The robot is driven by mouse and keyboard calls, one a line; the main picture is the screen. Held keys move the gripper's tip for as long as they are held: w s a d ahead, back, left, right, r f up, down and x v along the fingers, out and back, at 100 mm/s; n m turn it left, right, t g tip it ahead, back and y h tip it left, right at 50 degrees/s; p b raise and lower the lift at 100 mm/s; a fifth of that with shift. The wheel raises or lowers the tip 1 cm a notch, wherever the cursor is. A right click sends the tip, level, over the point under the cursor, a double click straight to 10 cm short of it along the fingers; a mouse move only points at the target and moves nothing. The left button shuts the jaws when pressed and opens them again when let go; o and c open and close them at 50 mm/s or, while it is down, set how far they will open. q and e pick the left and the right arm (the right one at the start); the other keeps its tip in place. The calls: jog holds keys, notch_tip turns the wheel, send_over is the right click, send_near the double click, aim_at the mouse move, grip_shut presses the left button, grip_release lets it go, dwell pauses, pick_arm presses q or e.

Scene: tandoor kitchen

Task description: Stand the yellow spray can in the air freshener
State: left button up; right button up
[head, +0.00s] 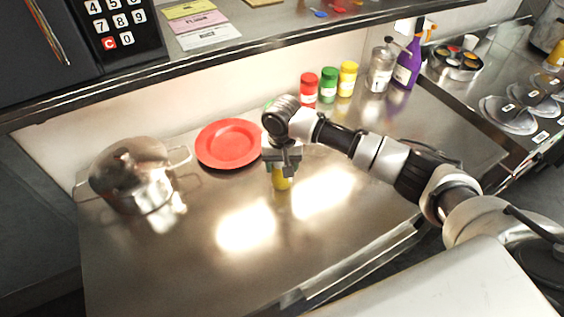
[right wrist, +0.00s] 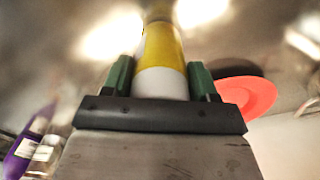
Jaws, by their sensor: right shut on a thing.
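The yellow spray can (head: 281,183) is below my right gripper (head: 281,168) in the head view, over the middle of the steel counter. In the right wrist view the can (right wrist: 163,50) shows a yellow band above a white band, between the two green fingers of my right gripper (right wrist: 161,82). The gripper is shut on it. I cannot tell whether the can touches the counter. I cannot pick out the air freshener in either view. My left gripper is not in view.
A red plate (head: 229,144) lies behind the can, and a lidded steel pot (head: 130,178) stands at left. Red (head: 309,89), green (head: 328,85) and yellow (head: 347,79) jars stand at the back near a purple spray bottle (head: 406,70). The counter's front (head: 190,265) is clear.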

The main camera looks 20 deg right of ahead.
jog(key=shift+f, duration=0.1)
jog(key=o, duration=1)
jog(key=shift+o, duration=0.2)
